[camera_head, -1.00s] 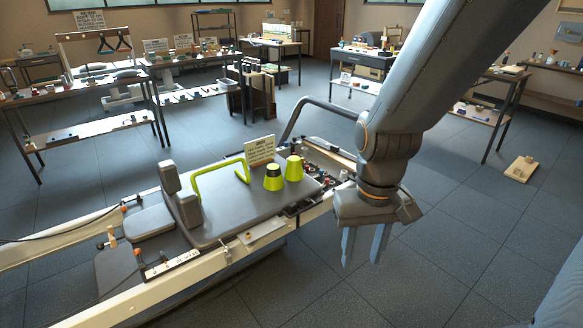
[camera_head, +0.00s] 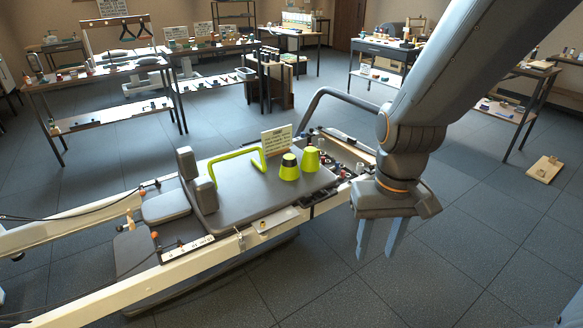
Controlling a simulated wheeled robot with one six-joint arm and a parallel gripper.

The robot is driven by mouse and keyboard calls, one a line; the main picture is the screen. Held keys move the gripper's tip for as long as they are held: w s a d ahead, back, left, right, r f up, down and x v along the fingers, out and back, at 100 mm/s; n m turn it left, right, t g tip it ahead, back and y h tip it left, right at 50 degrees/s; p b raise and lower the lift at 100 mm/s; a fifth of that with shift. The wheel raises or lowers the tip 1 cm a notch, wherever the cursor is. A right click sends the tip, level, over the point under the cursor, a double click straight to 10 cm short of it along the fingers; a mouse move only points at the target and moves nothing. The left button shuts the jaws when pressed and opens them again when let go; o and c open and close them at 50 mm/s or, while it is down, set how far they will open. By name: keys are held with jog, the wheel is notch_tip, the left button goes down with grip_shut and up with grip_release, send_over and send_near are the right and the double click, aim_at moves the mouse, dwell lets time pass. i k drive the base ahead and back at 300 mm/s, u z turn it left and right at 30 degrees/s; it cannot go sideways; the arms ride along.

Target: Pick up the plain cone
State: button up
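The plain cone (camera_head: 309,159) is a lime-green, flat-topped cone standing upright on the grey padded carriage (camera_head: 237,193) of the reformer. Close to its left and nearer me stands a second lime-green cone (camera_head: 289,168) with a dark band near its top. My gripper (camera_head: 378,244) hangs to the right of the reformer with its fingers pointing down. Its two bluish fingers are apart with nothing between them. It is clear of both cones.
A lime-green bent bar (camera_head: 237,157) and a small sign (camera_head: 276,140) stand by the cones. A black rail (camera_head: 345,99) rises behind. Tables with many small items line the back. A wooden board (camera_head: 545,169) lies on the floor at right. Floor around the reformer is clear.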

aim_at(310, 163)
jog(key=z, duration=0.55)
jog(key=i, duration=1.85)
jog(key=u, duration=0.95)
jog(key=i, duration=0.55)
jog(key=u, duration=0.55)
